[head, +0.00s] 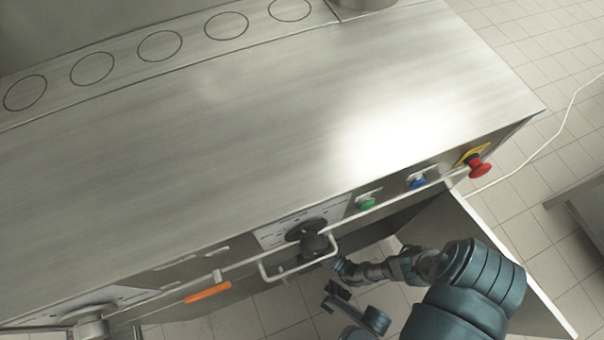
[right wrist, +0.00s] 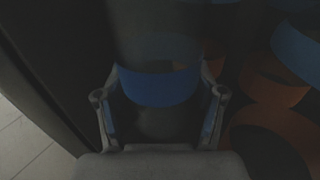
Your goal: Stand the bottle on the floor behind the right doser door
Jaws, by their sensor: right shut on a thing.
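The bottle (right wrist: 160,84) is dim in the right wrist view, with a blue band around a dark, see-through-looking body. My right gripper (right wrist: 159,96) is shut on it, one finger on each side. In the head view my right arm reaches from the lower right under the counter edge, so the bottle and fingertips are hidden there. The right doser door (head: 508,257) stands open at the right, beside my arm. A dark gripper-like part (head: 336,297) shows at the lower middle, probably my left gripper; its jaw state is unclear. Whether the bottle touches the cabinet floor is too dark to tell.
Orange and blue curved shapes (right wrist: 275,90) stand close right of the bottle. A dark cabinet wall is left of it, with floor tiles beyond. A white bar handle (head: 300,270), a black knob (head: 314,243) and a red stop button (head: 481,168) stick out from the machine front.

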